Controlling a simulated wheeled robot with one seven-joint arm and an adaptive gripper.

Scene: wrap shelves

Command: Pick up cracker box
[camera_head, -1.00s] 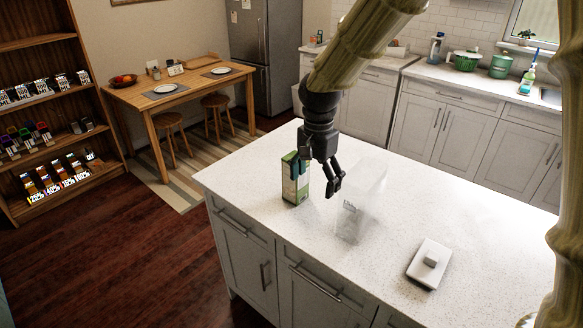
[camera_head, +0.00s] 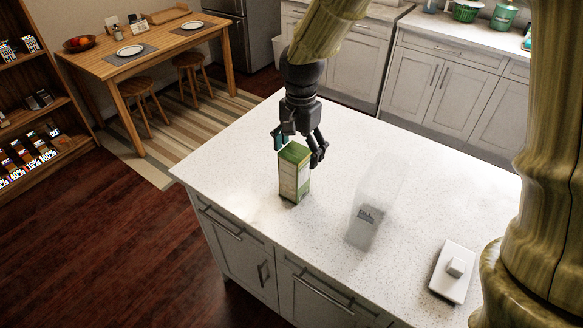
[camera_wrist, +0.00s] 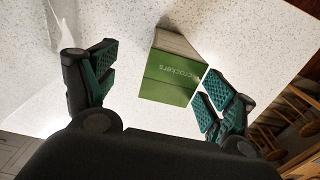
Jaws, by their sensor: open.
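The green and cream cracker box (camera_head: 294,172) stands upright on the white speckled island counter (camera_head: 345,160). My gripper (camera_head: 298,155) is open just above and behind the top of the box in the head view, pointing down. In the wrist view, the green top of the cracker box (camera_wrist: 170,78), lettered "crackers", lies between the two spread fingers of my gripper (camera_wrist: 158,88), closer to the right finger. Both fingers have teal pads. I cannot tell whether a finger touches the box.
A clear container (camera_head: 371,215) stands on the island right of the box. A white butter dish (camera_head: 454,271) lies farther right. A dining table (camera_head: 150,48) with stools is at the back left. The counter between box and container is clear.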

